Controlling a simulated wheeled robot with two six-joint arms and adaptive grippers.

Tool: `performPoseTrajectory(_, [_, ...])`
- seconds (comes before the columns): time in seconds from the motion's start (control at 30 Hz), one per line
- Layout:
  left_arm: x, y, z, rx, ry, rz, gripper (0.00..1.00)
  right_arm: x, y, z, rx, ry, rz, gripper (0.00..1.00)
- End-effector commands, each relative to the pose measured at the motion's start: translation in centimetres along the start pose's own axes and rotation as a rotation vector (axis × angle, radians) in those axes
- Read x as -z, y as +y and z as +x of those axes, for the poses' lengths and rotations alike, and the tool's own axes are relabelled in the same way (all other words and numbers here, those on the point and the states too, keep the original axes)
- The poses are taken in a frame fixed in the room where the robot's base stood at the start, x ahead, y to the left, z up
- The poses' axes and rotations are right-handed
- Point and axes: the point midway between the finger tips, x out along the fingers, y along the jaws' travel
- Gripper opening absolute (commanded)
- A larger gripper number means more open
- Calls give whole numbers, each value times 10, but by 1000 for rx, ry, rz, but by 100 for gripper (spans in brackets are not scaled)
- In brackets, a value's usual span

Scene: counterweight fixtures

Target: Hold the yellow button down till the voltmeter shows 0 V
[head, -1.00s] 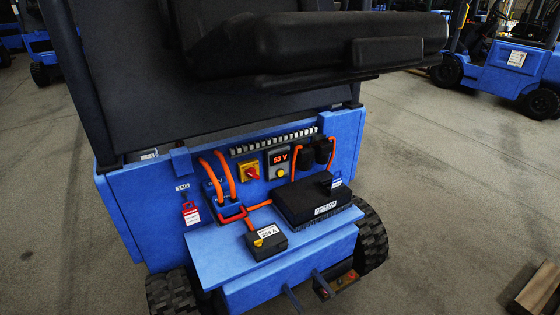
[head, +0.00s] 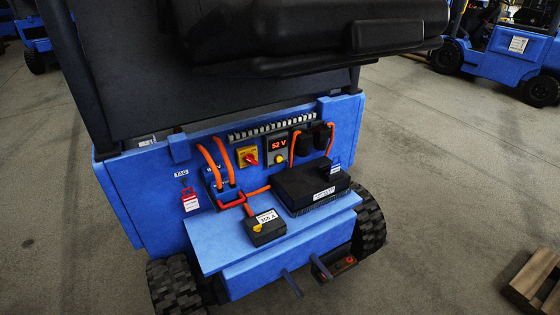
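The voltmeter (head: 279,142) is set in the blue rear panel of the truck and its red digits read 52 V. The yellow button (head: 279,158) is just below the display, on the same grey plate. Nothing touches or covers the button. Neither of my grippers shows in the head view.
A red and yellow rotary switch (head: 248,156) is left of the voltmeter. Orange cables (head: 210,165) loop out of the panel. A black finned box (head: 310,187) and a small black box labelled 355 A (head: 264,227) sit on the blue shelf (head: 215,248). A pallet (head: 538,283) lies at right.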

Motion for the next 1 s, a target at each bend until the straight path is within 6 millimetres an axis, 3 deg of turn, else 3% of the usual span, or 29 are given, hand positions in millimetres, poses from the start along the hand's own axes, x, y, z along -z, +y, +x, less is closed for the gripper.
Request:
performPoseTrajectory(0.3, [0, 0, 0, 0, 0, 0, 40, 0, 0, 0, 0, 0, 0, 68])
performPoseTrajectory(0.57, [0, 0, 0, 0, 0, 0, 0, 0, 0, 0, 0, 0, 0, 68])
performPoseTrajectory(1.0, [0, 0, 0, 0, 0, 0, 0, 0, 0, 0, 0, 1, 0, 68])
